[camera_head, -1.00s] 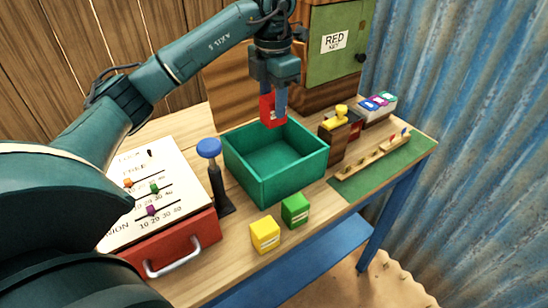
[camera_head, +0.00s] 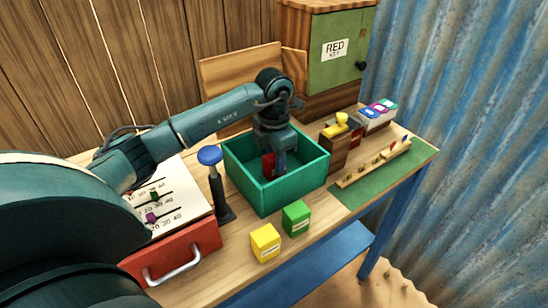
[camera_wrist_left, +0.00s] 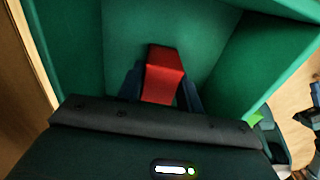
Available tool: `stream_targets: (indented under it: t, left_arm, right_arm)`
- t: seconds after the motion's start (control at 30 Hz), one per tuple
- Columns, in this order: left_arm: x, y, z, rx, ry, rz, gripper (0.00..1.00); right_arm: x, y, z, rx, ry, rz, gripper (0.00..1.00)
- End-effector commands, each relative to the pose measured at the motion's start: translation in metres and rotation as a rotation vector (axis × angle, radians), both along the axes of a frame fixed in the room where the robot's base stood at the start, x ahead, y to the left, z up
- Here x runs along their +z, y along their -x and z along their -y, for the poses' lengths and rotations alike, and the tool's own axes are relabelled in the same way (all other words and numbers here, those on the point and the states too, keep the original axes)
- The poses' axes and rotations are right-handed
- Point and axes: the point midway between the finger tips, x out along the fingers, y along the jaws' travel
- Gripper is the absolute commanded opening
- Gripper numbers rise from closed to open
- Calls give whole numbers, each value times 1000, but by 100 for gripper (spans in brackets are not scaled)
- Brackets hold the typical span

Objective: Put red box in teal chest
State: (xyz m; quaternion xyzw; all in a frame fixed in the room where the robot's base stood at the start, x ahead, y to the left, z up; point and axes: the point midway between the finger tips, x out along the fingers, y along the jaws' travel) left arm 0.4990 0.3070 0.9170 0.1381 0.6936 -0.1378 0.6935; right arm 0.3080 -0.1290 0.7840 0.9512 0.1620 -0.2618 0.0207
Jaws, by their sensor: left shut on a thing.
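The teal chest (camera_head: 262,203) is an open box in the middle of the table. My left gripper (camera_head: 275,172) reaches down inside it and is shut on the red box (camera_head: 267,166). In the left wrist view the red box (camera_wrist_left: 162,76) sits between the two fingers, with the chest's green walls (camera_wrist_left: 245,55) around it. I cannot tell whether the red box touches the chest floor.
A yellow box (camera_head: 265,243) and a green box (camera_head: 296,217) stand in front of the chest. A blue-topped post (camera_head: 210,157) stands close on its left. A wooden block with a yellow top (camera_head: 336,145) is on its right, and a cabinet (camera_head: 336,50) stands behind.

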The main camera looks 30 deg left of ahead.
Motion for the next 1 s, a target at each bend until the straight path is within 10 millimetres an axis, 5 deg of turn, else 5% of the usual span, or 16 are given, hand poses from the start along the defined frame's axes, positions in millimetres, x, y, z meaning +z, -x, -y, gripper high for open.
stream_targets:
  t: [0.2, 0.23, 0.5, 0.83, 1.0]
  left_arm:
    - [-4, 0, 0, 0, 0, 1, 12]
    - [-4, 0, 0, 0, 0, 1, 37]
    - [-3, 0, 0, 0, 0, 0, 58]
    - [5, 0, 0, 0, -1, 1, 58]
    - [33, -1, 0, 0, 0, 6, 58]
  right_arm:
    - [-4, 0, 0, -1, -2, -2, 0]
    - [-4, 0, 0, -2, -4, -3, 0]
    - [-2, 0, 0, -3, -4, -1, 0]
    - [2, -1, 1, -2, 0, 4, 0]
    - [-2, -1, 1, -3, -4, 3, 0]
